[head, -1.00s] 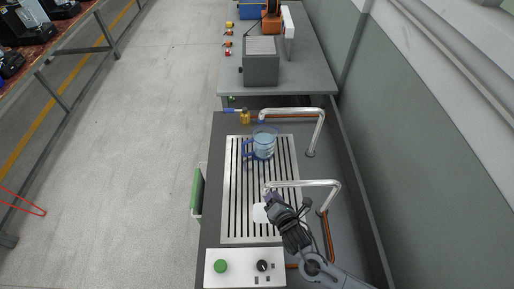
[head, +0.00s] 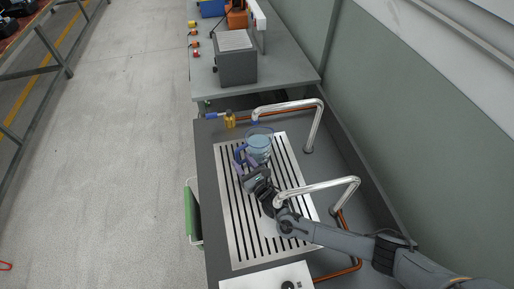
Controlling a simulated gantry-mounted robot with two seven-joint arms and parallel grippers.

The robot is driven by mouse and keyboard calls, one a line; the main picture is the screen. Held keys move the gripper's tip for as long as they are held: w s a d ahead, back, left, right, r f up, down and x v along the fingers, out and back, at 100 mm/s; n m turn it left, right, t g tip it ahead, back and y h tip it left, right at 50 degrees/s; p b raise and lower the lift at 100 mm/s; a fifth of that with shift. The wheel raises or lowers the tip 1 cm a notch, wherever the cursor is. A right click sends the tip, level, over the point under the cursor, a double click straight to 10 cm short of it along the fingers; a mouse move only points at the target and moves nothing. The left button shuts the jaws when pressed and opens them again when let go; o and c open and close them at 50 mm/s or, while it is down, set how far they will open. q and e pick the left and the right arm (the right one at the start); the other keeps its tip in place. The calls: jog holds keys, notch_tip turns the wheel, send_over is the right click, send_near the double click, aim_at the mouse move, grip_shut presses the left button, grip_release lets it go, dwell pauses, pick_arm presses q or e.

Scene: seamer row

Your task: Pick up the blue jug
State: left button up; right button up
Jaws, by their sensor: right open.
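The blue jug (head: 259,146) is see-through and stands upright on the slotted metal drain plate (head: 240,238), near its far end. Its blue handle (head: 239,154) points left. My right gripper (head: 247,168) is open, close to the near side of the jug and its handle. I cannot tell whether the fingers touch the handle. My right arm comes in from the lower right and passes beneath or beside the near tap. My left gripper is not in view.
Two bent metal taps reach over the plate, a far one (head: 317,125) and a near one (head: 335,183). A grey box (head: 235,66) sits on the back table. A green panel (head: 192,214) hangs at the left edge.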

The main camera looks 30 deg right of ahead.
aim_at(238, 158)
jog(key=shift+w+a+b, duration=0.15)
jog(key=shift+w+b, duration=0.05)
jog(key=shift+w, duration=0.75)
jog(key=shift+w+a+b, duration=0.2)
jog(key=shift+w, duration=0.7)
jog(key=shift+w+a+b, duration=0.15)
jog(key=shift+w+b, duration=0.05)
jog(key=shift+w, duration=0.75)
grip_shut()
jog(key=shift+r, duration=0.15)
